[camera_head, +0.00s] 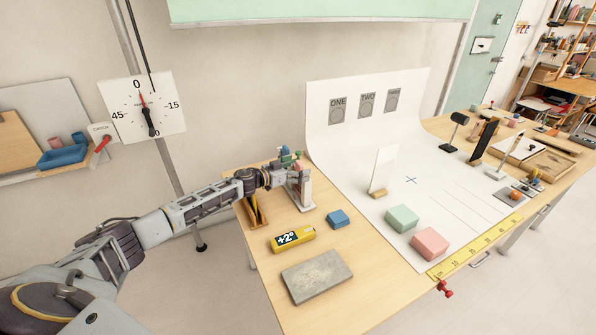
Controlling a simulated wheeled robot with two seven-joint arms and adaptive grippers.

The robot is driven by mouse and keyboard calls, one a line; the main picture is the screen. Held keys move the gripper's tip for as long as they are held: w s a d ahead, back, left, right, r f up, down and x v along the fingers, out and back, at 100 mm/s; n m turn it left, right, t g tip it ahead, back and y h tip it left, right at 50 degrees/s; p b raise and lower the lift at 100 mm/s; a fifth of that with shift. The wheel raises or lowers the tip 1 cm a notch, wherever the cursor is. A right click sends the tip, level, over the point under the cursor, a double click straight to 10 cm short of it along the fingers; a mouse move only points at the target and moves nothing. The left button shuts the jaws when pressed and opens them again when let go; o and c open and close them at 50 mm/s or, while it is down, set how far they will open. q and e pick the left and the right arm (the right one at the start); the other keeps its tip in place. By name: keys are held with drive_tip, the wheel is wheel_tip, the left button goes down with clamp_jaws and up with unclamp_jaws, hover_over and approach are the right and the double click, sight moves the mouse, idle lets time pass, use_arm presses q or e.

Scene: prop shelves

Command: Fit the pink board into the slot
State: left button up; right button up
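A pink block (430,243) lies on the white sheet near the table's front edge; it is thick, and I cannot tell whether it is the pink board. No thin pink board shows clearly, and I cannot make out a slot. My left gripper (291,176) is at the far left end of the table, beside a pale upright stand (304,192) and small coloured pieces (288,155). The gripper is small and overlaps these things, so its fingers and anything in them cannot be made out. My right gripper is not in view.
A blue block (338,219), a yellow device (292,239) and a grey slab (316,275) lie nearer. A yellow ruler (478,244) runs along the front edge.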

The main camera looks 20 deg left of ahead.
use_arm(q)
wheel_tip(320, 180, up, 9)
drive_tip(key=shift+d, duration=0.15)
idle(0.7)
drive_tip(key=shift+r, duration=0.1)
drive_tip(key=shift+s, duration=0.2)
idle(1.0)
